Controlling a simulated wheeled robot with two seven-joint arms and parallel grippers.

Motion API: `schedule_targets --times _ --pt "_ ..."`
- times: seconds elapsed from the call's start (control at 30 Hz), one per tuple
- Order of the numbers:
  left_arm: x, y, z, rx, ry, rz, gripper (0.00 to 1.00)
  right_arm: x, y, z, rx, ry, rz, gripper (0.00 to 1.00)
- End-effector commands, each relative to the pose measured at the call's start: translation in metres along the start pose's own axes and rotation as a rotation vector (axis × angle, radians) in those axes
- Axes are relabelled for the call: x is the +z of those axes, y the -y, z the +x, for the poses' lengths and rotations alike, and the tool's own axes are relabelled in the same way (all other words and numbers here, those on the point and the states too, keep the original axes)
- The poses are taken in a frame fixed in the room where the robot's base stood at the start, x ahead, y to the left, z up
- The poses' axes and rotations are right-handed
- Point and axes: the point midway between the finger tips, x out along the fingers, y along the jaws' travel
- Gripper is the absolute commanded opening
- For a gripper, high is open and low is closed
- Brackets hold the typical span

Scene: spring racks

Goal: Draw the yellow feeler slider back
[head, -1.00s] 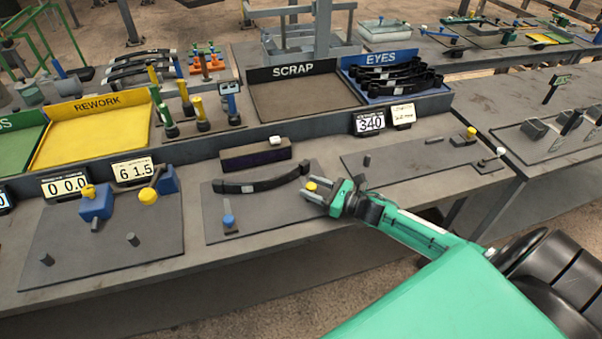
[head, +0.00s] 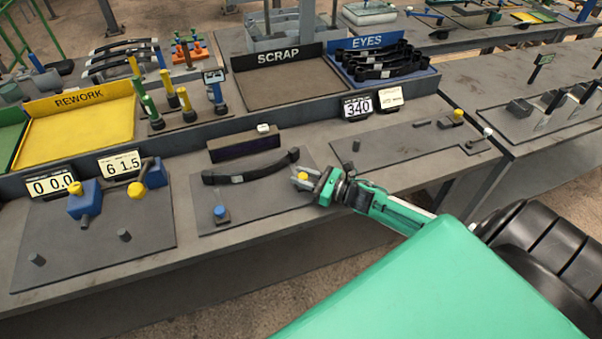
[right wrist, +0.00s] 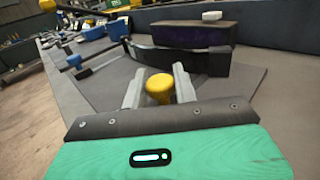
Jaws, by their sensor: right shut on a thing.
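The yellow feeler slider's round knob (head: 303,176) is at the right end of the middle grey plate (head: 250,198), beside the right end of a black leaf spring (head: 262,171). My right gripper (head: 304,180) is shut on this knob, coming in from the right. In the right wrist view, the yellow knob (right wrist: 159,88) sits between the two grey fingers (right wrist: 158,92), with the leaf spring (right wrist: 165,60) just beyond. The slider's lower part is hidden by the fingers and the gripper. My left gripper is not in view.
A blue slider (head: 220,213) stands on the same plate at the front left. A dark display box (head: 245,147) lies behind the spring. The rework tray (head: 85,135), scrap tray (head: 290,85) and eyes tray (head: 420,82) line the back. Another plate (head: 410,139) lies to the right.

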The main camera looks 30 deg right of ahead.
Motion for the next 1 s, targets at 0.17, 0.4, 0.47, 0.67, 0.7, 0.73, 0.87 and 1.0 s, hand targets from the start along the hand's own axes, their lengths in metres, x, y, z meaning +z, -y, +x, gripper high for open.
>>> schedule_targets --times 0.17,0.4,0.47,0.67,0.7,0.73,0.87,1.0 --pt "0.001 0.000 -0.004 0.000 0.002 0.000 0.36 -0.003 -0.019 -0.018 0.002 -0.005 0.005 0.00" --pt "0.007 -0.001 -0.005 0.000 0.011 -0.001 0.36 -0.002 -0.027 -0.026 0.002 -0.004 0.003 0.00" --pt "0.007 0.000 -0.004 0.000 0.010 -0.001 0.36 -0.003 -0.027 -0.026 0.002 -0.005 0.003 0.00" --pt "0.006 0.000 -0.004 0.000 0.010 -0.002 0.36 -0.004 -0.028 -0.026 0.004 -0.006 0.004 0.32" --pt "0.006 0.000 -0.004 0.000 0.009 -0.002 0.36 -0.004 -0.028 -0.026 0.004 -0.006 0.004 0.40" --pt "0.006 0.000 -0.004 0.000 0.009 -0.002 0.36 -0.003 -0.028 -0.026 0.004 -0.006 0.003 0.46" --pt "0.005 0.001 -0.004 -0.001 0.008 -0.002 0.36 -0.002 -0.027 -0.026 0.002 -0.004 0.002 0.47" --pt "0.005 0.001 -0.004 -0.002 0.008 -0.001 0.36 -0.002 -0.026 -0.026 0.002 -0.004 0.002 0.47"
